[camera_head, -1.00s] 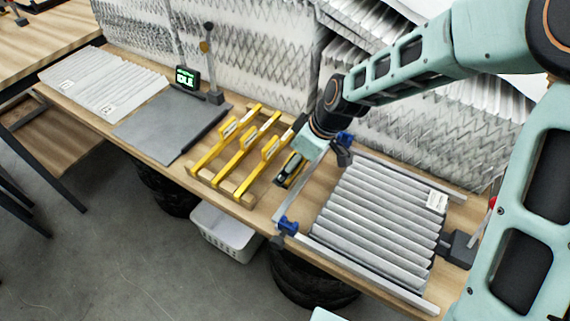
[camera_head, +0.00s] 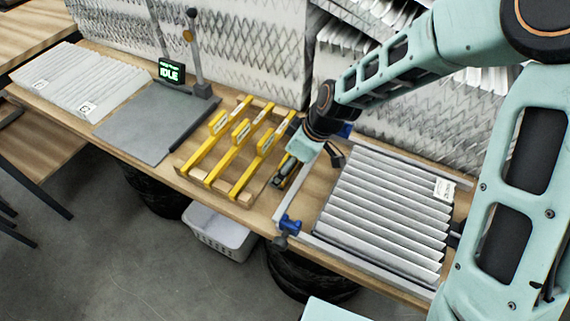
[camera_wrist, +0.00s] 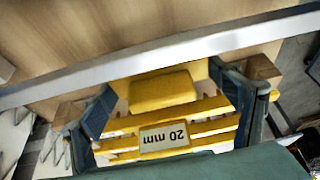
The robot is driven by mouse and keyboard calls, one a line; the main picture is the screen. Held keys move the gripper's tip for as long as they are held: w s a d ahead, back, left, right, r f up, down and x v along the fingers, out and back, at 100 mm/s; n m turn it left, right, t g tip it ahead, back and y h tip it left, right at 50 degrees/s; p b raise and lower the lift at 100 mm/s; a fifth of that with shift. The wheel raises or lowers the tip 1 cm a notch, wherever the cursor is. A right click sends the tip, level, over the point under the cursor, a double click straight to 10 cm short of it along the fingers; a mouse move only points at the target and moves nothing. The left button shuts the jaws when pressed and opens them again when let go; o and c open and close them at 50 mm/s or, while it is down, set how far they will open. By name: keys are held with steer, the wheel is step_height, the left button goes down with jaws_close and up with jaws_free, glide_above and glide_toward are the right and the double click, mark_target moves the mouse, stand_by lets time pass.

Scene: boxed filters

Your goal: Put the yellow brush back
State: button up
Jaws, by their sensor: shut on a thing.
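My gripper (camera_head: 286,175) is low over the bench, between the wooden rack and the clamped pleated filter. In the wrist view my gripper (camera_wrist: 178,105) has its dark fingers on both sides of a yellow piece, which I take to be the yellow brush (camera_wrist: 160,90). A label reading 20 mm, upside down, lies across yellow bars below its block. In the head view the held piece is mostly hidden by my gripper. Several yellow bars with labelled grips (camera_head: 236,145) lie side by side on the wooden rack (camera_head: 186,170), just left of my gripper.
A metal clamp frame (camera_head: 348,252) with blue clamps holds a pleated filter (camera_head: 385,205) on the right. Stacked white pleated sheets (camera_head: 75,82) lie far left. A white basket (camera_head: 222,232) is below.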

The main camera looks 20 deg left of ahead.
steer(key=shift+f, duration=0.15)
steer(key=o, duration=1.1)
steer(key=shift+r, duration=0.35)
steer(key=v, duration=1.2)
steer(key=shift+f, duration=0.1)
